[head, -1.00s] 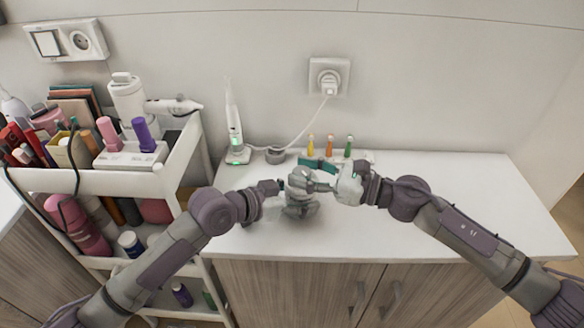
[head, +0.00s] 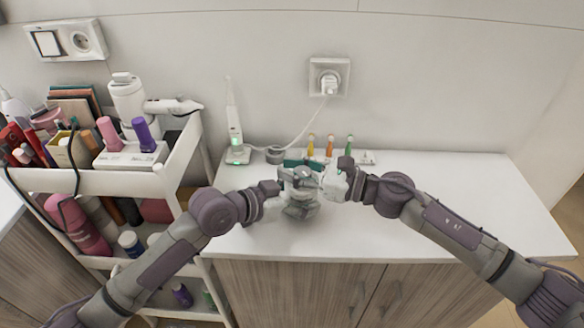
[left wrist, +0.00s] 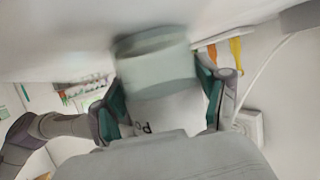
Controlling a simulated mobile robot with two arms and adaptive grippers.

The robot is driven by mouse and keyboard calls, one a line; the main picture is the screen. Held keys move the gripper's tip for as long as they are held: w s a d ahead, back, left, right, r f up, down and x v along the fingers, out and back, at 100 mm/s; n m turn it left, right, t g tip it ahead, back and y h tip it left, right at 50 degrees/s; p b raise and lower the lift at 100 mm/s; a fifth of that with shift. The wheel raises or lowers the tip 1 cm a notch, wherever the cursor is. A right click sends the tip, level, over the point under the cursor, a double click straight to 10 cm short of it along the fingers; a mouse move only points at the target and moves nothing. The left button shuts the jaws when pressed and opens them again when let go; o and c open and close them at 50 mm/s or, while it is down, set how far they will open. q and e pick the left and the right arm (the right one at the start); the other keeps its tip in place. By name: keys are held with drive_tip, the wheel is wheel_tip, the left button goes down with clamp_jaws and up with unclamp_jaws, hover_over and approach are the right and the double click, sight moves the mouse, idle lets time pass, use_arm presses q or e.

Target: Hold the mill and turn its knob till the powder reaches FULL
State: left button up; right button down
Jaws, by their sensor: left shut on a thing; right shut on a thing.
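The mill (head: 300,210) stands low over the front middle of the white counter, largely covered by my grippers in the head view. In the left wrist view its pale grey-green round part (left wrist: 155,62) is blurred, and a white part with dark letters (left wrist: 150,128) shows between the fingers. My left gripper (head: 294,190), also in the left wrist view (left wrist: 165,95), is shut on the mill. My right gripper (head: 322,182) is shut at the mill's upper right side; its fingertips overlap the left gripper. The knob, the powder level and the FULL mark cannot be made out.
Behind the grippers stand several coloured small items (head: 329,146) on a white strip. A white upright device (head: 234,130) with a cable stands at the counter's back left. A full white cart (head: 170,180) stands left. The counter's right side (head: 470,195) is clear.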

drive_tip(key=shift+w+d+g, duration=0.1)
drive_tip(key=shift+d+g, duration=0.1)
drive_tip(key=shift+g, duration=0.1)
idle(0.4)
drive_tip(key=n+g, duration=0.1)
drive_tip(key=g, duration=0.1)
drive_tip(key=n+g, duration=0.3)
drive_tip(key=g, duration=0.1)
drive_tip(key=shift+s+n+g+y, duration=0.3)
drive_tip(key=shift+n+g+y, duration=0.1)
drive_tip(key=shift+s+n+g+h, duration=0.2)
drive_tip(key=shift+n+g+h, duration=0.15)
drive_tip(key=shift+n+g, duration=0.75)
drive_tip(key=shift+s+n+g+h, duration=0.2)
drive_tip(key=shift+n+g+h, duration=0.3)
drive_tip(key=shift+g, duration=1)
drive_tip(key=shift+d, duration=0.1)
drive_tip(key=shift+f, duration=0.25)
drive_tip(key=c, duration=1)
unclamp_jaws()
drive_tip(key=shift+c, duration=0.2)
drive_tip(key=shift+o, duration=0.4)
drive_tip(key=shift+r, duration=0.1)
drive_tip(key=shift+s, duration=0.1)
drive_tip(key=shift+r, duration=0.1)
